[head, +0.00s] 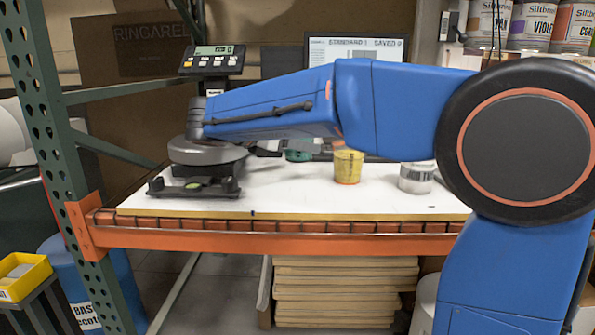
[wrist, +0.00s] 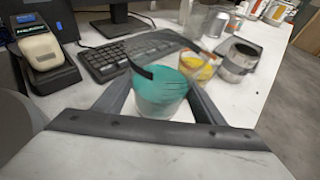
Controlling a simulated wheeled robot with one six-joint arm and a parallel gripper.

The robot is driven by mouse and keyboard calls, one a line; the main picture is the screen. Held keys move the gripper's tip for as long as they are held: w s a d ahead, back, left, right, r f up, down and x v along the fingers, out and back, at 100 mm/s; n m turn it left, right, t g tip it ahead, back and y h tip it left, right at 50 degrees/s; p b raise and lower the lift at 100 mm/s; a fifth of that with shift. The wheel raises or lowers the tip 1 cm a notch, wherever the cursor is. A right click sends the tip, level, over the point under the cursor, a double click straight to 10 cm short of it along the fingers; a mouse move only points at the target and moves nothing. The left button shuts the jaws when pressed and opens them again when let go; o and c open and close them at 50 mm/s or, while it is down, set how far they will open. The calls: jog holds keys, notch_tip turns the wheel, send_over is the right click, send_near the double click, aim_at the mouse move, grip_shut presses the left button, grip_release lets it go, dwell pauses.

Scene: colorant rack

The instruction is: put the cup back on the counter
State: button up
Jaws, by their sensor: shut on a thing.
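A teal cup (wrist: 160,95) sits between the two fingers of my gripper (wrist: 160,104) in the wrist view, and the gripper is shut on it. The cup's upper part is blurred. In the head view, a green part of the cup (head: 299,156) shows just below my blue arm, and the rest is hidden. My gripper there is mostly hidden behind the arm. The white counter (head: 290,195) lies below. I cannot tell for certain whether the cup's base touches it.
A yellow cup (head: 347,167) stands close to the right of the teal cup, with a silver can (head: 416,178) farther right. A scale (head: 205,160) stands at the left. A keyboard (wrist: 108,60) lies behind the cup. The front strip of the counter is clear.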

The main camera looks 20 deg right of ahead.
jog(key=shift+f, duration=3.15)
jog(key=shift+f, duration=0.1)
jog(key=o, duration=1.3)
jog(key=shift+a, duration=0.1)
jog(key=v, duration=1.2)
